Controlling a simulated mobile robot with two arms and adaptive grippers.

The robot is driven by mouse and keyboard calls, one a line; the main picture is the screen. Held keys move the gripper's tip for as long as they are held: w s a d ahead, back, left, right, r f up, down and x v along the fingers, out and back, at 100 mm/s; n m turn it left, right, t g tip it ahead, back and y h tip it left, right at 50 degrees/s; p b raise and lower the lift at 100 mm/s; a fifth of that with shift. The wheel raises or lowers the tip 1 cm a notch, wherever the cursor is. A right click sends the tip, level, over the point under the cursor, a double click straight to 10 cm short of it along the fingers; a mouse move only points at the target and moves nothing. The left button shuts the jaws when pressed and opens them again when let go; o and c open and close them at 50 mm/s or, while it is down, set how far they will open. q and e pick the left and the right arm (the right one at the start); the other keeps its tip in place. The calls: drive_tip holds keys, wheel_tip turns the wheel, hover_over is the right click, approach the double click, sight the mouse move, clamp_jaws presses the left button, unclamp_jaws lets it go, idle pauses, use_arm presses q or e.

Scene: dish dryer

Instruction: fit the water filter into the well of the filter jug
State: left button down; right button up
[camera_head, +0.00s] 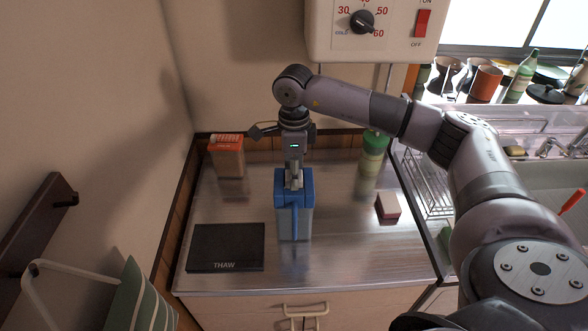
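The filter jug (280,202) stands upright on the metal counter, with a blue lid, a blue handle facing me and a greyish see-through body. My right gripper (293,184) points straight down over the top of the jug, its fingertips at or just inside the lid opening. A small pale shape shows between the fingertips, but I cannot tell whether it is the water filter or part of the fingers. The well is hidden behind the gripper. I cannot make out the filter anywhere else. My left gripper is not in view.
A black THAW board (225,248) lies left of the jug. An orange-topped carton (228,157) stands behind left, a green bottle (373,152) behind right. A small pink-and-white block (388,207) lies to the right. A wire dish rack (425,183) borders the sink.

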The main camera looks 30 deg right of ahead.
drive_tip(key=shift+r, duration=0.15)
drive_tip(key=shift+w+r, duration=0.1)
drive_tip(key=shift+r, duration=0.15)
wheel_tip(320, 180, up, 12)
drive_tip(key=b, duration=0.3)
drive_tip(key=shift+f, duration=0.25)
